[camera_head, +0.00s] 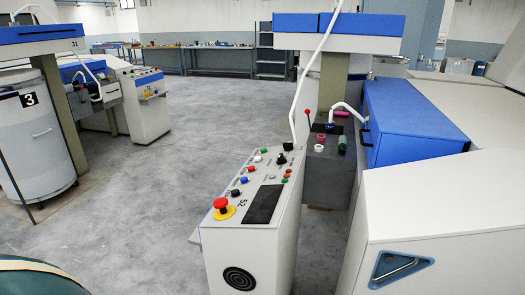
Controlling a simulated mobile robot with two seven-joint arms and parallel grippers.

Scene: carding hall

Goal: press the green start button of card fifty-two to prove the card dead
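The control console (250,245) of the card marked 52 stands just right of centre, its sloped top facing up. A row of small controls runs along its left side: a green button (264,150) at the far end, then white (257,158), red (251,168), blue (243,181) and black (235,193) ones. A large red mushroom button (221,203) on a yellow base sits at the near end, beside the number 52. Small red and green round pieces lie right of the row, near a dark panel (263,205). Neither of my grippers shows.
Card 52's white body (450,220) and blue cover (410,120) fill the right. Another machine with its own console (146,100) and a white can (35,140) stand left. A green round object (35,280) is at bottom left. Grey floor (150,200) between is clear.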

